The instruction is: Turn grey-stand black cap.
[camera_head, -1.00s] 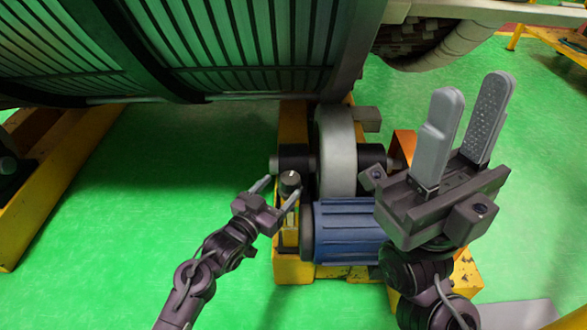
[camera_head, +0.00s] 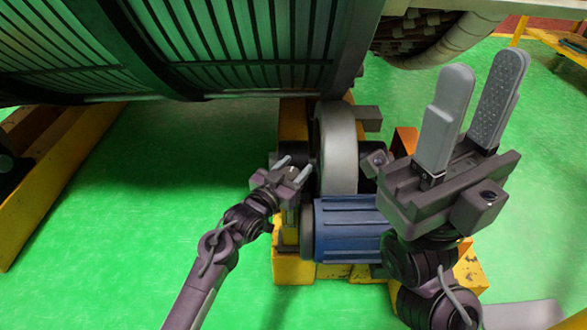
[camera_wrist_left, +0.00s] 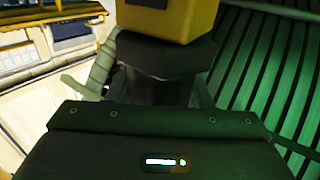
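The small upright stand (camera_head: 291,222) is partly in view at the left end of the blue motor. Its black cap, seen earlier on top, is now hidden behind my left gripper in the head view. My left gripper (camera_head: 296,167) is over the stand's top, its two fingers apart and pointing away. Whether they touch the cap cannot be told. In the left wrist view, a dark faceted piece (camera_wrist_left: 165,58) sits ahead under a yellow block; I cannot tell if it is the cap. My right gripper (camera_head: 470,112) is open and empty, fingers up, at the right.
A blue ribbed motor (camera_head: 345,225) and a grey wheel (camera_head: 338,150) sit on a yellow base (camera_head: 292,270) close to my left gripper. A large ribbed stator (camera_head: 230,45) overhangs at the back. Green floor (camera_head: 130,200) is clear at the left.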

